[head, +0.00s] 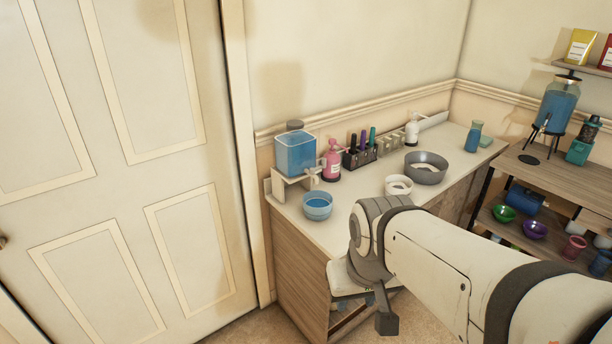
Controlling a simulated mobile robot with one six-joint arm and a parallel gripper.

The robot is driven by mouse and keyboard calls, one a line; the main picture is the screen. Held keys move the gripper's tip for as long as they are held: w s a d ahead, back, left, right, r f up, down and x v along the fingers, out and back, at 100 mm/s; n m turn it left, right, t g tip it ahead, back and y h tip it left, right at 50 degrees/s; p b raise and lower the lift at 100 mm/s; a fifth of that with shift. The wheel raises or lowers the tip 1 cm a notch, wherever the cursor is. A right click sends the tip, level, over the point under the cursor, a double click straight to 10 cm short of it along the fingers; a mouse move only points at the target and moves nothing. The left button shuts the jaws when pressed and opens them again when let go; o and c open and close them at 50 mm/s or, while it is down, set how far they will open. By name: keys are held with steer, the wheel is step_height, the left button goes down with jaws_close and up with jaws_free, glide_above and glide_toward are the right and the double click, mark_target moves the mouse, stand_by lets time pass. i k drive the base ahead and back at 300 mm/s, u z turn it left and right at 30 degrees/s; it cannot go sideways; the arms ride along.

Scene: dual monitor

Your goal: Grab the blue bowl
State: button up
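A blue bowl (318,207) stands upright on the near left end of the white counter (345,199), close to its front edge. It looks translucent, with a darker blue inside. My arm reaches in from the lower right and bends down in front of the counter. A dark grey part at its end (386,318) hangs to the right of the bowl and lower, apart from it. My gripper's fingers cannot be clearly made out.
Behind the bowl, a blue-liquid dispenser (295,155) sits on a white stand, beside a pink bottle (332,161). A white bowl (398,186) and a grey bowl (426,168) stand further right. A wooden shelf (545,188) holds green and purple bowls. A door fills the left.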

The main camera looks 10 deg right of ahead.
mark_target(316, 204)
steer(key=z, duration=0.15)
steer(key=i, duration=0.95)
steer(key=u, duration=0.05)
steer(key=k, duration=1.05)
steer(key=z, duration=1.25)
steer(key=i, duration=0.9)
steer(key=u, duration=1.85)
steer(key=i, duration=0.15)
steer(key=z, duration=0.25)
